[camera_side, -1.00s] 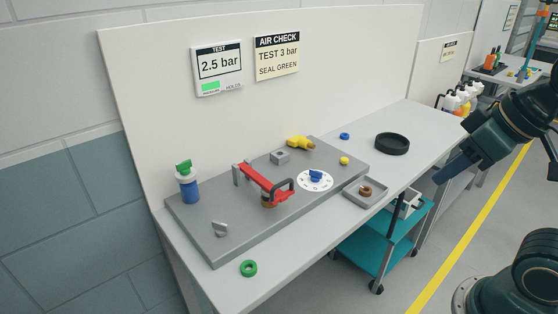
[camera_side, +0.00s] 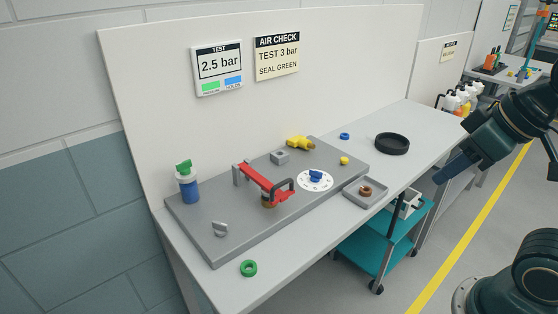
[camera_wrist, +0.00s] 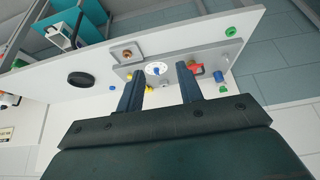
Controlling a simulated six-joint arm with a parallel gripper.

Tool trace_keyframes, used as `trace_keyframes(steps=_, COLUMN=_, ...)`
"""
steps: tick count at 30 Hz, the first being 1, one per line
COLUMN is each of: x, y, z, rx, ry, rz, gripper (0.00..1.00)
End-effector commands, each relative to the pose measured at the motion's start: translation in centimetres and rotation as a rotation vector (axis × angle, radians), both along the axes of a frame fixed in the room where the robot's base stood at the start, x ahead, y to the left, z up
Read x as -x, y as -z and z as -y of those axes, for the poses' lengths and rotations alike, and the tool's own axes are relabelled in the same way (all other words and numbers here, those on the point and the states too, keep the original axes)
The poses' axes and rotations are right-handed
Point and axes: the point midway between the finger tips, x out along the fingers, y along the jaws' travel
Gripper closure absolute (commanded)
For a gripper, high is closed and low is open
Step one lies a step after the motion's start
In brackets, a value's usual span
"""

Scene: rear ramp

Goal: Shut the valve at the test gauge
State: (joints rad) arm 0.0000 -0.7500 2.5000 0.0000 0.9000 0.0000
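The white test display (camera_side: 218,68) on the back panel reads 2.5 bar, with a green and a blue field lit below. A blue knob (camera_side: 316,175) sits on a round white dial on the grey plate (camera_side: 222,248); it also shows in the wrist view (camera_wrist: 156,70). Left of it is a red-handled clamp (camera_side: 262,182). A yellow fitting (camera_side: 299,142) is at the plate's back edge. I cannot tell which part is the valve. My gripper (camera_wrist: 160,80) is open and empty, its fingers apart, well away from the plate; in the side view it hangs at the right.
A blue bottle with a green top (camera_side: 188,187) stands at the plate's left end. A grey lever (camera_side: 220,229), a green ring (camera_side: 249,268), a tray with a brown ring (camera_side: 366,191) and a black ring dish (camera_side: 392,144) are around. A teal cart (camera_side: 372,255) stands below.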

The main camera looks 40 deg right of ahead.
Motion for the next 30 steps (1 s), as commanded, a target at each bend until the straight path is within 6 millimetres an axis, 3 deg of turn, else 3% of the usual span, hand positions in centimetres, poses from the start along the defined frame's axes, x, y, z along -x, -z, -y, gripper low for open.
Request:
trace_keyframes(steps=2, x=0.0, y=0.0, z=0.0, rx=0.0, ry=0.0, rz=0.0, gripper=0.64)
trace_keyframes(steps=6, x=-0.1, y=-0.1, z=0.0, rx=0.001, ry=-0.005, rz=-0.001, gripper=0.42)
trace_keyframes(steps=14, x=-1.9, y=-1.3, z=-0.5, rx=0.038, ry=-0.096, rz=-0.027, gripper=0.42)
trace_keyframes(steps=30, x=-12.1, y=-5.4, z=-4.2, rx=0.21, ry=-0.591, rz=-0.137, gripper=0.42)
